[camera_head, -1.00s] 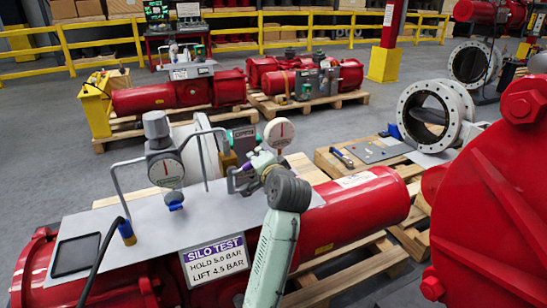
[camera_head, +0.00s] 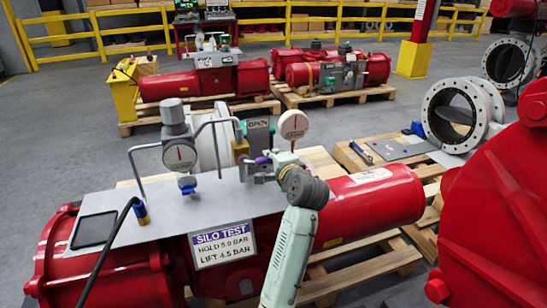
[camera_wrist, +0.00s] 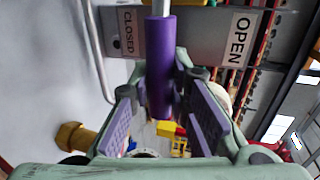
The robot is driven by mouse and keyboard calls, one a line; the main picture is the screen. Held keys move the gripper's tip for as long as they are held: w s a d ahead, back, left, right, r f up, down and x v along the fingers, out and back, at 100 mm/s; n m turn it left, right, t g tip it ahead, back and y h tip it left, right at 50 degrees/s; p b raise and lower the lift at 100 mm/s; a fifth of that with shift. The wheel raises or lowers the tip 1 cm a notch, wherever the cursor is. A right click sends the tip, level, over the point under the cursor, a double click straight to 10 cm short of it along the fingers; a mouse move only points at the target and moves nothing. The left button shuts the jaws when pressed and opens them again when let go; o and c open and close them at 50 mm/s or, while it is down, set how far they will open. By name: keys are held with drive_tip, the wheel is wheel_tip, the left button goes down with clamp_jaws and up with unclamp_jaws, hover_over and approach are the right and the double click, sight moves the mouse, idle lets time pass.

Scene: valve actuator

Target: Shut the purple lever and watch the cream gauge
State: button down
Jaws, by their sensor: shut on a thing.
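The purple lever (camera_wrist: 159,65) is a rod with a purple sleeve, upright in the wrist view between my gripper's pads. My gripper (camera_wrist: 163,108) is shut on its sleeve. In the head view the lever's purple end (camera_head: 263,160) shows small at my gripper (camera_head: 275,165), which partly hides it. The cream gauge (camera_head: 294,124) is the round dial with a cream rim, just behind my gripper; its red needle points roughly up, and its numbers are too small to read. Plates marked CLOSED (camera_wrist: 128,32) and OPEN (camera_wrist: 238,38) stand behind the lever in the wrist view.
A grey regulator (camera_head: 173,112) with a second gauge (camera_head: 180,156) stands on the grey panel (camera_head: 110,201), beside bent tubes. A sign (camera_head: 223,245) reads SILO TEST, hold 5.0 bar, lift 4.5 bar. A large red housing (camera_head: 500,215) fills the right side.

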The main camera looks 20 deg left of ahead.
drive_tip(key=shift+f, duration=0.15)
drive_tip(key=c, duration=1.5)
unclamp_jaws()
drive_tip(key=shift+s+d, duration=0.1)
drive_tip(key=v, duration=1.1)
drive_tip(key=shift+s+d, duration=0.25)
drive_tip(key=shift+s, duration=0.05)
drive_tip(key=shift+a+r, duration=0.1)
drive_tip(key=shift+r, duration=0.2)
